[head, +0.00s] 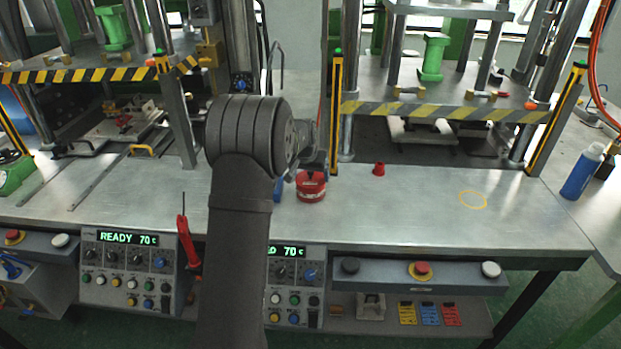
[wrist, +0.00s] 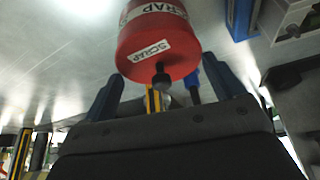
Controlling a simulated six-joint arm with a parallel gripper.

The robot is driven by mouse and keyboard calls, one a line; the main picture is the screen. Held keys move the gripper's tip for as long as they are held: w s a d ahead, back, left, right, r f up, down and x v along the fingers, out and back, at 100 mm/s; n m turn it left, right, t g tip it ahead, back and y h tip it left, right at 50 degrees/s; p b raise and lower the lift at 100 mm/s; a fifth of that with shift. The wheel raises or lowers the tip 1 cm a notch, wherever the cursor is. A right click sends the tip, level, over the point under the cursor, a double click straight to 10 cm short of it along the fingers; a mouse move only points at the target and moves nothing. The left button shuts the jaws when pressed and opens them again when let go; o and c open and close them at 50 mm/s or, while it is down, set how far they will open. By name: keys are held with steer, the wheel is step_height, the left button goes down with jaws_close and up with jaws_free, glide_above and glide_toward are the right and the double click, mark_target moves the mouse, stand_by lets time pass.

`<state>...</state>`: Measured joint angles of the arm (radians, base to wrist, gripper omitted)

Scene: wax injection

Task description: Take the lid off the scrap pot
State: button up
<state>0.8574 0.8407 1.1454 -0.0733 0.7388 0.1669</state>
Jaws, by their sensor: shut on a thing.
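The red scrap pot (head: 311,190) stands on the steel bench, just right of my arm. Its red lid (wrist: 182,62), with a white SCRAP label and a black knob (wrist: 161,76), faces my wrist camera. My gripper (head: 311,169) is directly over the pot, pointing down. No gap between lid and pot is clear. The finger contacts are partly hidden in the head view.
A small red cup-like piece (head: 378,169) stands right of the pot. A yellow ring (head: 473,199) marks clear bench farther right. A blue bottle (head: 582,171) stands at the far right. A press with a yellow-black striped edge (head: 445,110) rises behind. A blue object (head: 278,190) is close left of the pot.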

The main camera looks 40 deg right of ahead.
steer(key=shift+r, duration=0.15)
steer(key=shift+r, duration=0.3)
steer(key=r, duration=0.3)
steer(key=shift+s+d+r, duration=0.1)
steer(key=shift+s+r, duration=0.15)
steer(key=shift+r, duration=0.1)
steer(key=s+d+r, duration=0.2)
steer(key=s+r, duration=0.4)
steer(key=s, duration=0.5)
steer(key=s+a+f, duration=0.1)
steer(key=s+f, duration=0.2)
steer(key=s, duration=0.5)
steer(key=s+f, duration=0.3)
steer(key=s, duration=0.5)
glide_above(350, 219)
steer(key=a, duration=0.1)
steer(key=f, duration=0.6)
steer(key=shift+s+a+f, duration=0.1)
steer(key=shift+s+f, duration=0.25)
steer(key=shift+s, duration=0.05)
steer(key=shift+f, duration=1.95)
steer(key=shift+f, duration=0.15)
steer(key=o, duration=0.8)
